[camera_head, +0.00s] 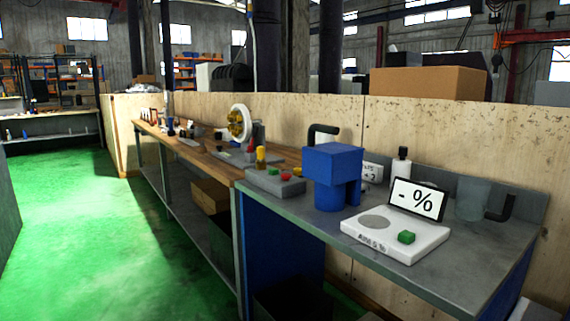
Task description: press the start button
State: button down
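A grey control box (275,182) sits on the bench in the middle of the view. On its top are a green button (273,170), a red button (286,176) and a yellow-orange upright part (261,156). No start label is readable there. Left of and behind it stands a machine with a gold and white wheel (238,123). On the nearer bench, a white device (395,243) has a green square button (406,237), a round grey plate (374,222) and a display (417,200) reading "- %". My gripper is not in view.
A blue blocky device (332,176) with a black handle stands between the control box and the white device. A bottle (401,168) and a clear jug (473,199) stand behind the white device. A plywood wall (440,140) backs the benches. Green floor (75,215) is clear at left.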

aim_at(273, 171)
jog(key=i+j+z, duration=0.3)
jog(key=i+j, duration=0.6)
jog(key=i, duration=0.15)
jog(key=i+j, duration=0.15)
jog(key=j, duration=0.2)
jog(key=i+j+z, duration=0.1)
jog(key=j, duration=0.25)
jog(key=i+j, duration=0.25)
jog(key=i+j+z, duration=0.1)
jog(key=j, duration=0.35)
jog(key=i+j, duration=0.2)
jog(key=j, duration=0.2)
jog(key=i+j+z, duration=0.1)
jog(key=j, duration=0.25)
jog(key=i, duration=0.05)
